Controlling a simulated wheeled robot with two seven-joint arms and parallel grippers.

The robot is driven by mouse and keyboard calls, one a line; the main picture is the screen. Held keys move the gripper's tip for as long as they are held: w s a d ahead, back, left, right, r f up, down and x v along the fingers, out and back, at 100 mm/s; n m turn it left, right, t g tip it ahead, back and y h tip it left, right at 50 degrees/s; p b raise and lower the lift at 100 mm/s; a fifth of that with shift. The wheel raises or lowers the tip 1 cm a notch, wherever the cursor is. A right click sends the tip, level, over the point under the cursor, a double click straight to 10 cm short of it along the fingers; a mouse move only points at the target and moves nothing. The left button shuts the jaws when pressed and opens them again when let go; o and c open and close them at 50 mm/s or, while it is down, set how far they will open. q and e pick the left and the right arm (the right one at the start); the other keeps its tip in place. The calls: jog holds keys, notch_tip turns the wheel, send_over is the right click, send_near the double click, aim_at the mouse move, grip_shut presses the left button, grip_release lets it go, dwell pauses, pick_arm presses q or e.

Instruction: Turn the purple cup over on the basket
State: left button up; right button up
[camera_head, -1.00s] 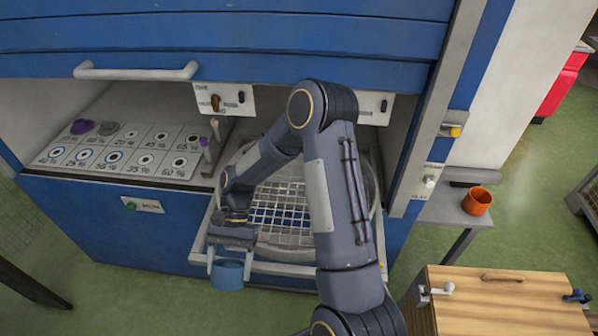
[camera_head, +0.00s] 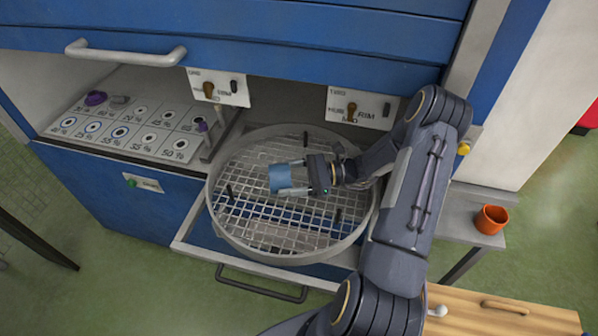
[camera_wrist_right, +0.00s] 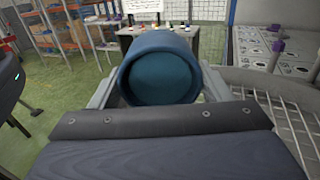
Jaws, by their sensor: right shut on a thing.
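My right gripper (camera_head: 291,178) is shut on a blue cup (camera_head: 283,179). The cup looks blue, not purple. It lies on its side between the fingers, over the round wire basket (camera_head: 255,252); I cannot tell whether it touches the mesh. In the right wrist view the cup (camera_wrist_right: 161,68) shows a round end with a darker blue-teal disc inside its rim, between the two fingers (camera_wrist_right: 160,88). The basket's mesh (camera_wrist_right: 290,120) shows at the right there. A small purple round thing (camera_head: 95,98) sits at the far left of the marked panel. My left gripper is not in view.
The marked panel (camera_head: 118,140) with rows of round spots lies left of the basket. Dark upright posts (camera_head: 229,190) stand in the basket. The blue shutter (camera_head: 300,40) hangs above. An orange cup (camera_head: 491,219) stands on a side shelf at right.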

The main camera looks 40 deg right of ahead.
jog(key=shift+a+f, duration=0.1)
jog(key=shift+f, duration=0.25)
notch_tip(320, 180, down, 6)
notch_tip(320, 180, down, 2)
jog(key=b, duration=0.2)
jog(key=shift+f+b, duration=0.2)
jog(key=shift+b, duration=0.1)
jog(key=shift+f+b, duration=0.8)
jog(key=shift+f, duration=0.3)
